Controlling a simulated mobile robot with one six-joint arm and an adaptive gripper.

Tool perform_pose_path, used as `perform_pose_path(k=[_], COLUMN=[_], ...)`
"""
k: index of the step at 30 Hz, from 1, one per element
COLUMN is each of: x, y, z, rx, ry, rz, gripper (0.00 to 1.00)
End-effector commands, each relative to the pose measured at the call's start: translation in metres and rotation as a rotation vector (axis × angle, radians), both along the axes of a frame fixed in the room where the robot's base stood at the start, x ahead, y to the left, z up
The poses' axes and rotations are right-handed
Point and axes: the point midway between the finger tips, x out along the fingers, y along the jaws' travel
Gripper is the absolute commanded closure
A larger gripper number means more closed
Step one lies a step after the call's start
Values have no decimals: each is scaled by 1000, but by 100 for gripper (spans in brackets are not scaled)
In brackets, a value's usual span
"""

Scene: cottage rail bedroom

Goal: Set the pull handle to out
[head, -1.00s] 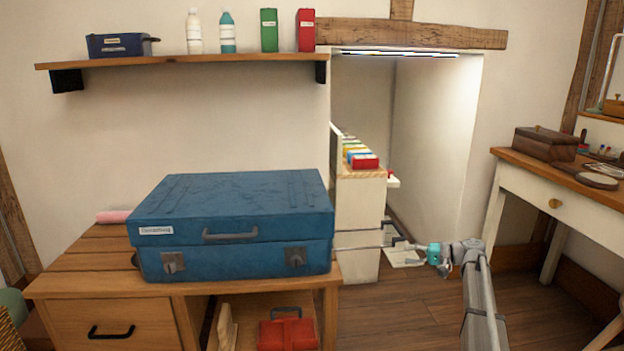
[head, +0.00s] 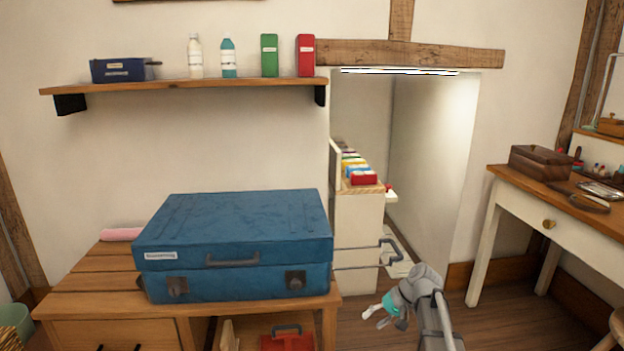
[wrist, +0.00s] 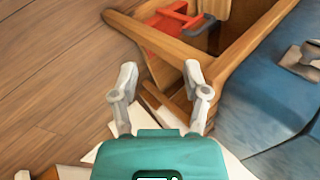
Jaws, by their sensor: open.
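A grey, bent bar handle (head: 392,246), which I take for the pull handle, is at the cream cabinet (head: 357,228) in the alcove. Long thin bars run from it leftward across the cabinet's front, and its bent end stands past the cabinet's right edge. My gripper (head: 374,315) is open and empty, below and slightly left of the handle, apart from it in the picture. In the wrist view my gripper (wrist: 161,80) shows two spread grey fingers with nothing between them. I cannot make out the handle in the wrist view.
A blue case (head: 235,238) lies on a wooden desk (head: 75,300), left of the cabinet. A red toolbox (wrist: 178,28) sits in the desk's open bay. A white table (head: 515,205) stands right. Wooden floor (wrist: 60,60) is clear beside the desk.

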Motion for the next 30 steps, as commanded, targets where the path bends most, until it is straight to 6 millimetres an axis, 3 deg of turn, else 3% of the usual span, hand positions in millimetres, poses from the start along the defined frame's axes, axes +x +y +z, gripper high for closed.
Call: perform_pose_path(k=[1, 6, 12, 24, 30], x=[-23, -73, -114, -163, -159], y=[9, 17, 16, 8, 7], z=[8, 12, 19, 38, 53], rx=[-58, -264, -452, -679, -682], ry=[9, 33, 39, 31, 31], rz=[15, 52, 84, 123, 122], gripper=[40, 40, 40, 40, 40])
